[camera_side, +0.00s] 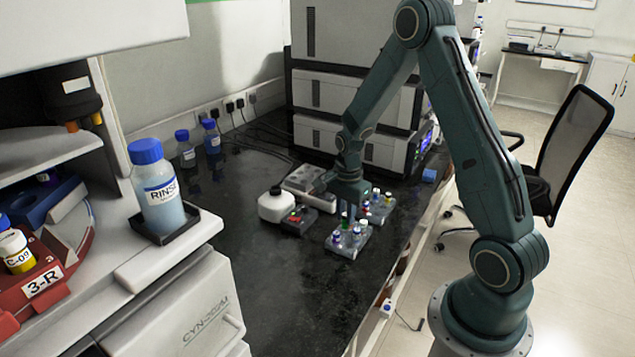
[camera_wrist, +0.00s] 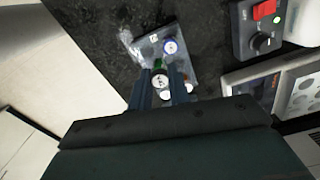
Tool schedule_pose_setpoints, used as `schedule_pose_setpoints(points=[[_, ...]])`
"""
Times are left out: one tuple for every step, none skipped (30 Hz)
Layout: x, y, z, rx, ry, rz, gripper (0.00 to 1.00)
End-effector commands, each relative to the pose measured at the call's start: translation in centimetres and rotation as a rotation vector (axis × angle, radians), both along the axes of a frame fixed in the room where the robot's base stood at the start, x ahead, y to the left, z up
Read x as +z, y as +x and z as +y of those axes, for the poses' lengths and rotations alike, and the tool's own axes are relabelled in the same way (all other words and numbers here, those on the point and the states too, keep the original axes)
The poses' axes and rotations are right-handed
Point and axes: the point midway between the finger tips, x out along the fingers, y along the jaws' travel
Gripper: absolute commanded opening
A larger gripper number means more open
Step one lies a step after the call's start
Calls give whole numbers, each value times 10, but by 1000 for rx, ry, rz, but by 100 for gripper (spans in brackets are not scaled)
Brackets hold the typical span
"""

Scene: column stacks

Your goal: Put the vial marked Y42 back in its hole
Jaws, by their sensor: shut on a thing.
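My gripper (camera_side: 347,213) points down over the front grey rack (camera_side: 342,252), which stands on the dark bench. It is shut on a vial; in the wrist view the vial's round pale cap top (camera_wrist: 160,82) shows between the two fingers (camera_wrist: 162,88). The mark on that cap is too small to read, so I cannot tell if it is Y42. I cannot tell whether the vial's lower end is in a hole or above the rack.
A second rack with several vials (camera_side: 378,204) stands just behind and right. A white bottle with a dark cap (camera_side: 276,205) and a control box with a red switch (camera_wrist: 264,10) are to the left in the side view. The front of the bench (camera_side: 290,305) is clear.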

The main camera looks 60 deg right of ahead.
Motion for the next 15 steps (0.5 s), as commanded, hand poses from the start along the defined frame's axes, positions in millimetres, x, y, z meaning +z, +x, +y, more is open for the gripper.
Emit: schedule_pose_setpoints(points=[[0,-6,2,0,0,0,2],[0,-10,3,0,0,0,2],[-1,-13,4,0,0,0,2],[-1,-15,5,0,0,0,2],[-1,-17,6,0,0,0,2],[-1,-19,6,0,0,-1,2],[-1,-20,7,0,0,-1,2],[-2,-20,7,0,0,-1,2],[-2,-21,7,0,0,-1,2],[-2,-21,7,0,0,-1,2],[-2,-22,7,0,0,-1,2],[-2,-22,7,0,0,-1,2],[-2,-22,7,0,0,-1,2],[-2,-22,7,0,0,0,2],[-2,-21,7,0,0,0,2]])
